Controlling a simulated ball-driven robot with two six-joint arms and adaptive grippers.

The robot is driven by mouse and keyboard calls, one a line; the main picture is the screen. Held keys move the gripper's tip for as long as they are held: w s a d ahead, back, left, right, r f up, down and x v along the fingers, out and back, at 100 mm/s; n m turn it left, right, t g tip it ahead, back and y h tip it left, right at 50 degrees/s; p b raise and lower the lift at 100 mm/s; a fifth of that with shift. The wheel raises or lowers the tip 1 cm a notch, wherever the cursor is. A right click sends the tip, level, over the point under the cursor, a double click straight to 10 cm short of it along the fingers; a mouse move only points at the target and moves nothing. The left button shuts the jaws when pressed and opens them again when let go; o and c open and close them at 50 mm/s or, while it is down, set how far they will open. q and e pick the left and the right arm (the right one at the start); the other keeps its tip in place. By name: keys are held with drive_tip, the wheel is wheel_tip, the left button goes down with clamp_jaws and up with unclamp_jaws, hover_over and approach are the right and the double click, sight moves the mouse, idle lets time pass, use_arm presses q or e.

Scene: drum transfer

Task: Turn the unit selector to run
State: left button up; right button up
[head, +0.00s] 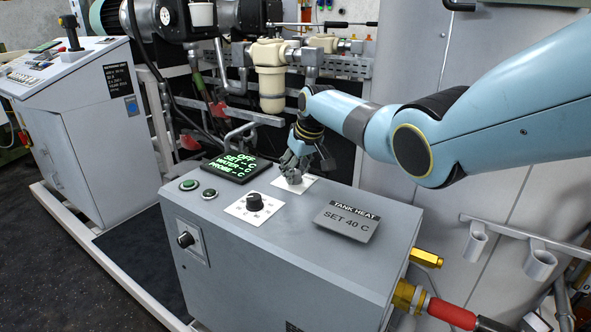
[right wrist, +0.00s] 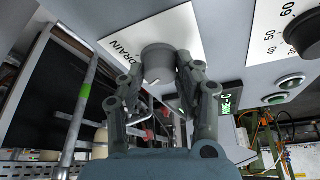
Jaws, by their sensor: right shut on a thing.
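The unit selector is a grey round knob (right wrist: 158,62) on a white plate, seen in the right wrist view with the word DRAIN beside it. In the head view its white plate (head: 305,183) lies on top of the grey unit, and my gripper hides the knob. My right gripper (head: 293,172) reaches down onto it and is shut on the knob, with fingers on both sides in the wrist view (right wrist: 160,85). Which way the knob points is not clear. My left gripper is not in view.
A black dial (head: 254,201) with a number scale sits nearer on the unit's top. Two round buttons (head: 190,185) are at its left. A sign (head: 347,220) reads TANK HEAT, SET 40 C. A black front knob (head: 186,239) and pipework behind (head: 271,85) are also near.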

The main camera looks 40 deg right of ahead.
idle(0.4)
drive_tip(key=o, duration=1.1)
drive_tip(key=v, duration=1.2)
drive_tip(key=shift+w, duration=0.1)
